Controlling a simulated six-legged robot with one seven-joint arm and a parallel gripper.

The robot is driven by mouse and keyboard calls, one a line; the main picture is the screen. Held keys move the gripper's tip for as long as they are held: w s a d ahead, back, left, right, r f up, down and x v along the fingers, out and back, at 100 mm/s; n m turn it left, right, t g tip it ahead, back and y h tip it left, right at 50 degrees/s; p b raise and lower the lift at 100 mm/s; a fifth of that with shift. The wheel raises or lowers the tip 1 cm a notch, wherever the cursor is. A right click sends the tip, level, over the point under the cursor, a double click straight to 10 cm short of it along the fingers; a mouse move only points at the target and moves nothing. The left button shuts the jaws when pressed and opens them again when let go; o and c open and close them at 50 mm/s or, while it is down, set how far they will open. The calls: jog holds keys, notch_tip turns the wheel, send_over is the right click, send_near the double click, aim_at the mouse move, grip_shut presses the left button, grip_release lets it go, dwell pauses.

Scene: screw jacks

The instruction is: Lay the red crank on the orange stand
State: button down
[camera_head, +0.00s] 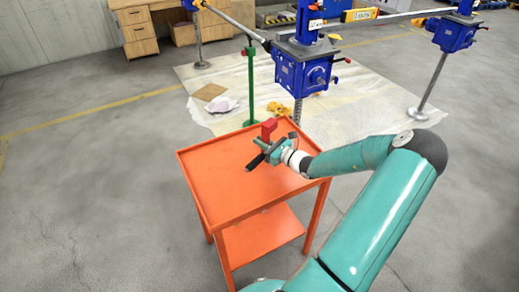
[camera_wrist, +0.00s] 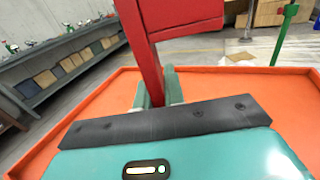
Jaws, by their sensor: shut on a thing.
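The orange stand (camera_head: 225,190) is a two-level table with a raised rim. Its orange top (camera_wrist: 291,108) also fills the lower part of the wrist view. My gripper (camera_head: 264,142) is over the right part of the stand's top. In the wrist view my gripper (camera_wrist: 157,92) is shut on the red crank (camera_wrist: 143,50). The crank's bar rises from between the fingers, and a broader red part joins it at the top of the picture. In the head view only a small red part of the crank (camera_head: 268,127) shows above my gripper. I cannot tell whether the crank touches the stand.
Blue screw jacks (camera_head: 303,72) on metal posts stand behind the stand, with a green post (camera_head: 250,85) near them. A pale sheet (camera_head: 345,110) covers the floor there. A wooden desk (camera_head: 135,30) is at the back left. The stand's left side is bare.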

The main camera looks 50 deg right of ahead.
jog(key=shift+w+d+f, duration=0.1)
jog(key=shift+w+f, duration=0.15)
jog(key=shift+f, duration=0.5)
jog(key=shift+w+f, duration=0.3)
jog(key=shift+f, duration=0.5)
jog(key=shift+w+d+f, duration=0.1)
jog(key=shift+w+f, duration=0.15)
jog(key=shift+f, duration=0.5)
jog(key=shift+f, duration=0.2)
jog(key=c, duration=1.5)
grip_release()
jog(key=shift+f, duration=0.1)
